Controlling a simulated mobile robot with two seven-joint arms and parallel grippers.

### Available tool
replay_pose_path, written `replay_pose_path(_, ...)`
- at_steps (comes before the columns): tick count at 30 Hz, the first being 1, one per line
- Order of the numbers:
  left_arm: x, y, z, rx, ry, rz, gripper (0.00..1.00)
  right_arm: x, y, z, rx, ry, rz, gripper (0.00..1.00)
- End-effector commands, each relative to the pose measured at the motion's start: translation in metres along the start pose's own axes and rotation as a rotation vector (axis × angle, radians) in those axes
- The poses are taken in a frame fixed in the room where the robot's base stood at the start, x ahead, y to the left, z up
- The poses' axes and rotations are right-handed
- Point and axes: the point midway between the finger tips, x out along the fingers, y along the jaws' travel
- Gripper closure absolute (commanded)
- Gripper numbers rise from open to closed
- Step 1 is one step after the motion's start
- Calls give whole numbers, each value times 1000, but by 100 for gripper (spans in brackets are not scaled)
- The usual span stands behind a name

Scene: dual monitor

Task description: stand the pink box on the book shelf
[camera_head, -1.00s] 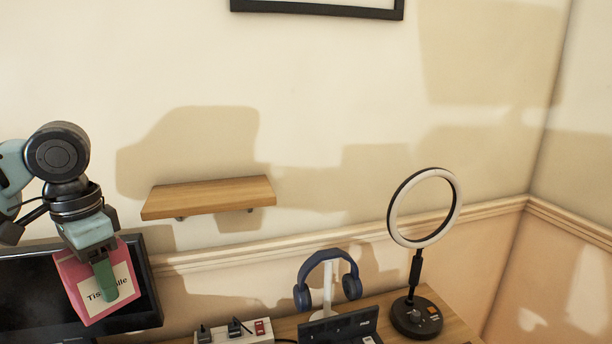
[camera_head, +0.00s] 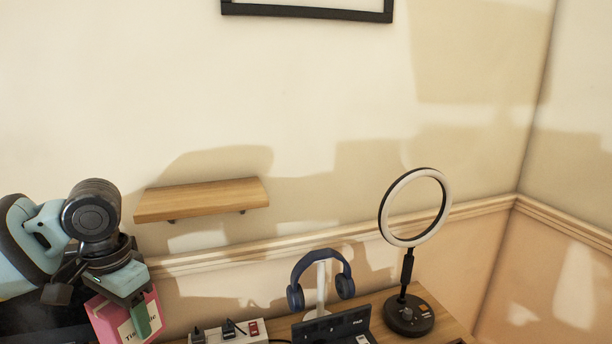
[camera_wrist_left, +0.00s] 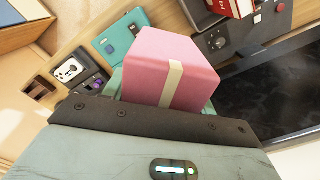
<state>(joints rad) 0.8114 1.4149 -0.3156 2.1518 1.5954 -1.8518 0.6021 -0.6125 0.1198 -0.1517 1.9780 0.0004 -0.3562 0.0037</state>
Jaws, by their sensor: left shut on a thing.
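The pink box (camera_head: 103,318) has a pale label and is held in my left gripper (camera_head: 143,315) at the lower left of the head view, its lower part cut off by the frame edge. In the left wrist view the pink box (camera_wrist_left: 172,65) with a cream band fills the middle, in front of my gripper. The wooden book shelf (camera_head: 202,200) is fixed to the wall, above and to the right of the box. Its visible top is bare. My right gripper is not in view.
On the desk stand blue headphones on a white stand (camera_head: 321,283), a ring light (camera_head: 408,314) and a power strip (camera_head: 230,334). A picture frame (camera_head: 307,12) hangs above. The wall around the shelf is clear. Red books (camera_wrist_left: 232,8) show in the wrist view.

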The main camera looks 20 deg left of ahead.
Motion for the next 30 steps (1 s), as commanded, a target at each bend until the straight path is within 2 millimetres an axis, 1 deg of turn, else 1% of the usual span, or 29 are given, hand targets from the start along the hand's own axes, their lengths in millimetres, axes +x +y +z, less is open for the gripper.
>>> replay_pose_path(1,9,10,-4,-7,5,5,72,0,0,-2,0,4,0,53)
replay_pose_path(5,35,39,-17,-41,6,8,72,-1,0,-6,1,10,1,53)
replay_pose_path(8,53,67,-26,-57,7,7,72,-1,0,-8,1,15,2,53)
replay_pose_path(9,60,80,-30,-62,7,7,72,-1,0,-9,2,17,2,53)
replay_pose_path(11,68,99,-36,-65,7,6,72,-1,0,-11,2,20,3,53)
replay_pose_path(12,73,112,-39,-66,8,5,72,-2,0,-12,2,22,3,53)
replay_pose_path(15,82,144,-46,-65,8,4,72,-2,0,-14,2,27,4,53)
replay_pose_path(18,89,171,-50,-60,8,2,72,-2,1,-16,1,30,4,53)
replay_pose_path(21,92,191,-52,-54,6,1,72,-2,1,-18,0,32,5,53)
replay_pose_path(24,95,203,-53,-51,5,1,72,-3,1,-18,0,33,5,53)
replay_pose_path(27,96,208,-54,-50,4,1,72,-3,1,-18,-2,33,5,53)
replay_pose_path(30,96,209,-53,-51,3,1,72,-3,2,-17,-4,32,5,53)
